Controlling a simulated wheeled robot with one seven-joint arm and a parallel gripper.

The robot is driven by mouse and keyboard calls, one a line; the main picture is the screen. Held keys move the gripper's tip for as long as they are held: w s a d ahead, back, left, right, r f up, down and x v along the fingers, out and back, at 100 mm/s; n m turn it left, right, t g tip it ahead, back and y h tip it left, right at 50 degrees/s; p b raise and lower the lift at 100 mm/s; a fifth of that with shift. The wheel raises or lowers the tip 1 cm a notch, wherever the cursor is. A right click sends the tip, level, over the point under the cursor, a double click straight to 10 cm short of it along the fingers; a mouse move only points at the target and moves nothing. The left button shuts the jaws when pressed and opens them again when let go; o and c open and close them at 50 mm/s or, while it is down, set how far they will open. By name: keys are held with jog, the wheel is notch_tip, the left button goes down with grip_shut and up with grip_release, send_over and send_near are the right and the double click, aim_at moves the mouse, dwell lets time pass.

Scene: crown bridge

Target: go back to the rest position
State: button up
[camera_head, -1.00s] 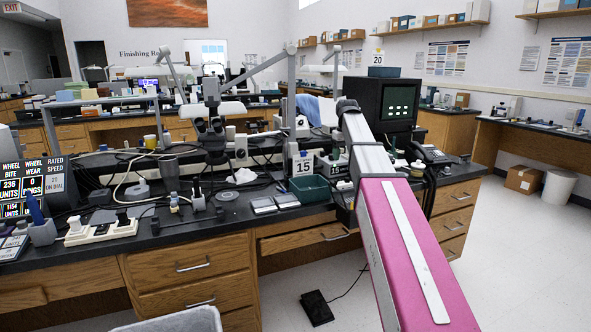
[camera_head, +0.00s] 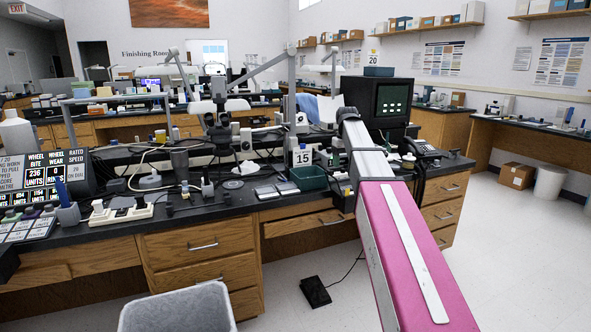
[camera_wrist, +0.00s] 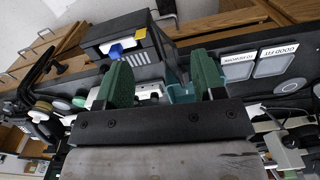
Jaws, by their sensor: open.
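My gripper (camera_wrist: 161,80) shows in the wrist view with its two green fingers apart and nothing visible between them. Below the fingers is the dark bar of the gripper's body. In the head view my pink and grey arm reaches forward over the bench, and its far end is beside the dark monitor; the fingers are hidden there. Behind the fingers in the wrist view lies the black bench top with a teal tray (camera_wrist: 182,92), which also shows in the head view (camera_head: 309,178).
The black bench (camera_head: 215,205) carries a microscope (camera_head: 221,130), a dark monitor (camera_head: 380,102), a number 15 sign (camera_head: 302,157) and a white power strip (camera_head: 120,212). A grey bin (camera_head: 180,310) stands close in front. A foot pedal (camera_head: 314,291) lies on the floor.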

jog(key=s+f+m, duration=0.1)
jog(key=s+f, duration=1.3)
jog(key=f, duration=0.5)
jog(key=s+f+m, duration=0.2)
jog(key=s+f, duration=1.2)
jog(key=f, duration=0.4)
jog(key=shift+s+f, duration=0.2)
jog(key=shift+f, duration=0.2)
